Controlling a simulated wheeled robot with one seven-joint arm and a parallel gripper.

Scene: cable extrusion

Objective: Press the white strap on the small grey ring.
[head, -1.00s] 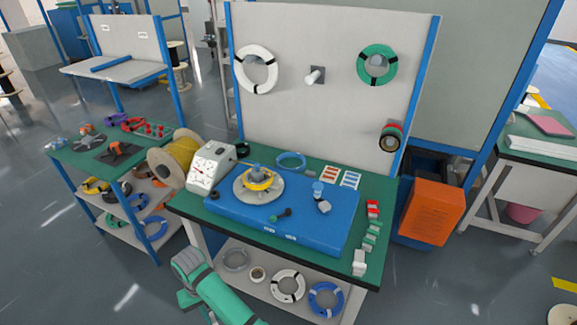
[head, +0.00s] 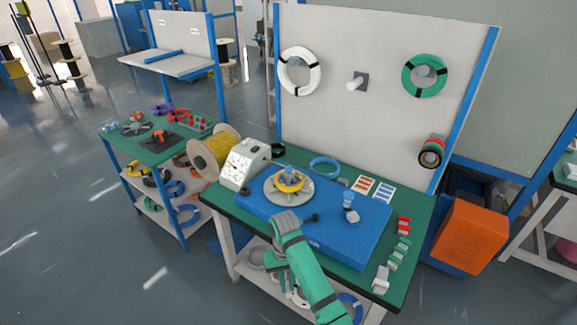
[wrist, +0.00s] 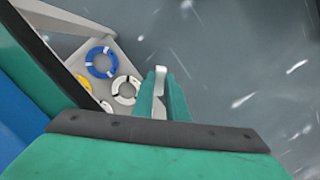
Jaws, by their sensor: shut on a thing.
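The white strap (wrist: 160,80) is held upright between the green fingers of my gripper (wrist: 160,98) in the wrist view. The gripper is shut on it, over the floor beside the bench. A small grey ring (head: 255,258) lies on the bench's lower shelf, left of my arm and partly under the tabletop edge. It is apart from the gripper. I cannot make it out in the wrist view.
The lower shelf (wrist: 67,48) also holds a blue ring (wrist: 101,62), a white ring (wrist: 125,90) and a yellow ring (wrist: 84,82). The green bench top (head: 400,222) carries a blue platform (head: 330,232). A second bench (head: 150,150) stands left.

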